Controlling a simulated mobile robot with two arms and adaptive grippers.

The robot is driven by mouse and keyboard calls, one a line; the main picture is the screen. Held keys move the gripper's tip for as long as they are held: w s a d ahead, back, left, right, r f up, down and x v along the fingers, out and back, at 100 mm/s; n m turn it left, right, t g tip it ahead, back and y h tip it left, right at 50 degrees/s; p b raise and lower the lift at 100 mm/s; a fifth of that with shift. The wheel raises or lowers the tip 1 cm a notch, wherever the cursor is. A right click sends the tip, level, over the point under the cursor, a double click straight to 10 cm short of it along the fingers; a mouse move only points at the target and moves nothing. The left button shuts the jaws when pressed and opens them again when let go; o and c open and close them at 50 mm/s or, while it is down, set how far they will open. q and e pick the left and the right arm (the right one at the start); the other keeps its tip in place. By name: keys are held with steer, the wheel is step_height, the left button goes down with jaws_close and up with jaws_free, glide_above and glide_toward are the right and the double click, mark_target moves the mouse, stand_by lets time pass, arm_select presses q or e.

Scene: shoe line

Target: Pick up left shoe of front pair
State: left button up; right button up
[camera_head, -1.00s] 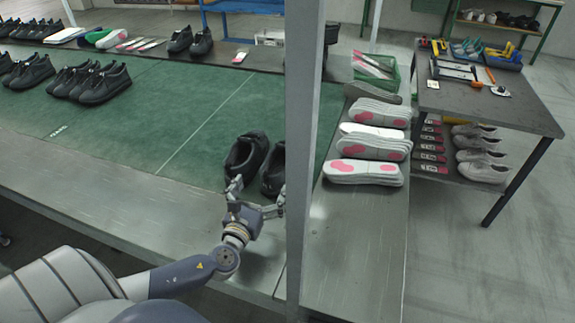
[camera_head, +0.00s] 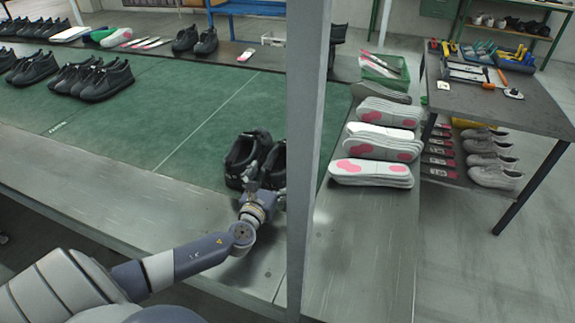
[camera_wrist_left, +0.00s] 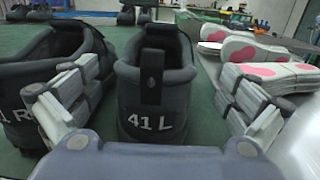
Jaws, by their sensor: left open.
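The front pair of black shoes stands on the green mat (camera_head: 170,115) near its front edge. The shoe marked 41 L (camera_wrist_left: 152,92) is in the middle of the left wrist view, heel towards me, with a pull tab. In the head view this shoe (camera_head: 275,163) is partly hidden by my gripper and the grey post. The other shoe (camera_head: 243,158), whose mark ends in R (camera_wrist_left: 55,62), stands close on its left. My left gripper (camera_head: 266,188) is open at the heel, its fingers on either side of the 41 L shoe (camera_wrist_left: 158,78). My right gripper is not in view.
A grey upright post (camera_head: 305,150) stands just right of the pair. Stacks of insoles (camera_head: 372,172) lie on the bench to the right. More black shoes (camera_head: 100,80) stand at the far left. A tool table (camera_head: 515,105) is at the right.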

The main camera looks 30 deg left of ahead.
mark_target(281, 177)
arm_select(q)
steer(key=b+x, duration=0.1)
steer(key=x, duration=0.3)
steer(key=shift+f, duration=0.2)
steer(key=shift+a+r, duration=0.1)
steer(key=c, duration=1.5)
